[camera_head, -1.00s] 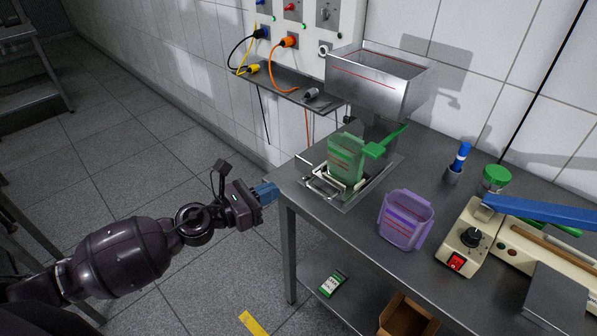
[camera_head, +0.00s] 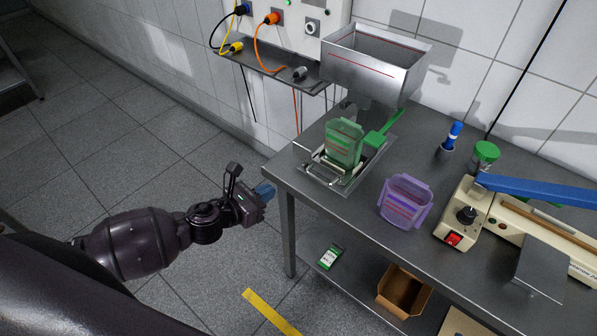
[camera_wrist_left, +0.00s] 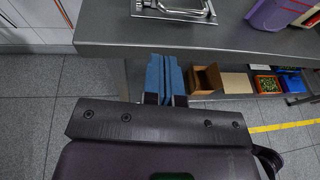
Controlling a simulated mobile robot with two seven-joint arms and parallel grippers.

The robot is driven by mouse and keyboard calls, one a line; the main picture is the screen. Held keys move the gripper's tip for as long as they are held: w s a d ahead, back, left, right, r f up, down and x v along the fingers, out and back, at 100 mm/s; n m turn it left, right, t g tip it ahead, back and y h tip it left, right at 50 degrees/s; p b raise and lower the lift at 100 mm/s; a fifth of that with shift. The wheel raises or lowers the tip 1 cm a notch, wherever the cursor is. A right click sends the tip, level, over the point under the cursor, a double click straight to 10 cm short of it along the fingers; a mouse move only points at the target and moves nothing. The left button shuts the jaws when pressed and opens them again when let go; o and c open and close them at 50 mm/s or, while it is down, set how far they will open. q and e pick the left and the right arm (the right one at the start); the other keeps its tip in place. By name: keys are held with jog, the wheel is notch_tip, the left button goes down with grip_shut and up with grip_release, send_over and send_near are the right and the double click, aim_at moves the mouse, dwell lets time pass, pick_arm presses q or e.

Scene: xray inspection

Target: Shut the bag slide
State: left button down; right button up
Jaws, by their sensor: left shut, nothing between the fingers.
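The bag slide looks to be the metal slide with a wire handle (camera_head: 322,174) on a plate at the bench's left end, below the steel hopper (camera_head: 372,70). A translucent green container (camera_head: 344,143) stands upright in it. The handle sticks out towards the bench's front left edge. My left gripper (camera_head: 265,191) is shut and empty, with blue fingers, off the bench's left front corner and apart from the slide. In the left wrist view the fingers (camera_wrist_left: 165,72) point at the bench edge, and the handle (camera_wrist_left: 180,10) is cut off at the top. My right gripper is not seen.
A green lever (camera_head: 385,130) sits below the hopper. A cardboard box (camera_head: 403,290) is on the shelf below.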

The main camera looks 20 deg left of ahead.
pick_arm(q)
send_near(324, 153)
jog(key=shift+s+f, duration=1)
jog(key=shift+w+d, duration=0.15)
jog(key=shift+w, duration=0.1)
jog(key=w+d, duration=0.1)
jog(key=w, duration=0.1)
jog(key=w+d, duration=0.1)
jog(key=w, duration=0.2)
jog(key=w+d+b, duration=0.1)
jog(key=w, duration=0.2)
jog(key=shift+f, duration=0.1)
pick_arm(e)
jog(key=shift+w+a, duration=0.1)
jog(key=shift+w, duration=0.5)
pick_arm(q)
jog(key=shift+a, duration=0.1)
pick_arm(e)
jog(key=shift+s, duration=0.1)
